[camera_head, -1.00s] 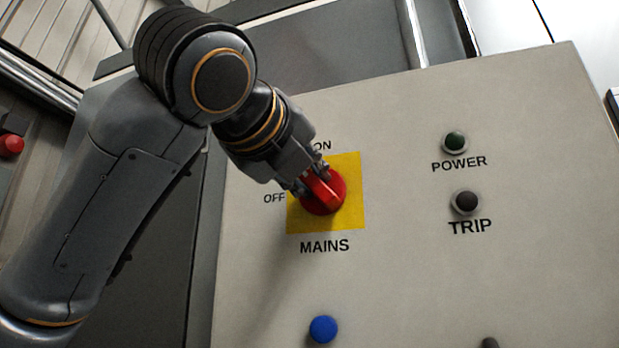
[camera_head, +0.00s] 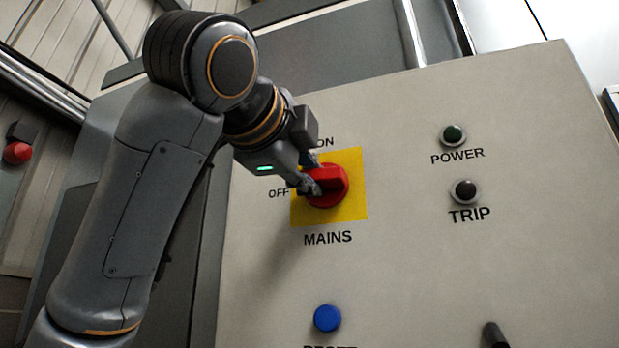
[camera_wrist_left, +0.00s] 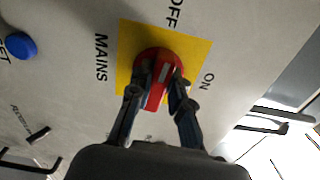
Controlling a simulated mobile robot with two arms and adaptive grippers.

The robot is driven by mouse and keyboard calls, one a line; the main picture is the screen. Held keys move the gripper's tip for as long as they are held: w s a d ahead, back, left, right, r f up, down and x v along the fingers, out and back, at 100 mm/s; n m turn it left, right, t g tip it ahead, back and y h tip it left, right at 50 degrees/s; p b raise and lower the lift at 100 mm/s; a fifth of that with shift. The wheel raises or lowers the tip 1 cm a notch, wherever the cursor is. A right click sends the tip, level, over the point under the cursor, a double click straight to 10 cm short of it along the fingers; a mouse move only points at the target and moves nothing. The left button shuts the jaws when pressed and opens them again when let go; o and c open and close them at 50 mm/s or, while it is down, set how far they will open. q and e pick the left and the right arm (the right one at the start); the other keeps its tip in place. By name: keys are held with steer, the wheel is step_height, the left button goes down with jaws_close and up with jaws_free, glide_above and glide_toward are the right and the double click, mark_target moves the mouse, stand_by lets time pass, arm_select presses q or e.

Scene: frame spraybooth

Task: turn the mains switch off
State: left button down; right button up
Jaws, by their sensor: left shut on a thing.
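The mains switch is a red rotary knob (camera_head: 341,184) on a yellow plate (camera_head: 352,208), with ON printed above and OFF at its left. My left gripper (camera_head: 314,182) is at the knob, its fingers shut on the raised handle. In the left wrist view the two fingers (camera_wrist_left: 161,86) stand on either side of the red handle (camera_wrist_left: 155,101). A pale mark on the handle faces roughly toward the OFF label there. In the head view the handle lies nearly level, toward OFF, and the fingers partly cover it. My right gripper is not in view.
On the grey panel (camera_head: 420,270), a dark green POWER lamp (camera_head: 453,135) and a dark TRIP lamp (camera_head: 464,191) are at the right. A blue button (camera_head: 327,318) is below the switch. A red button (camera_head: 17,152) is at far left. The panel front around the knob is mostly clear.

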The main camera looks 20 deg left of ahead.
arm_select(q)
steer(key=shift+f+n, duration=0.1)
steer(key=shift+n, duration=0.4)
steer(key=c, duration=1.2)
jaws_free()
steer(key=shift+s, duration=0.1)
steer(key=s, duration=1.2)
steer(key=shift+a, duration=0.3)
steer(key=shift+w, duration=0.1)
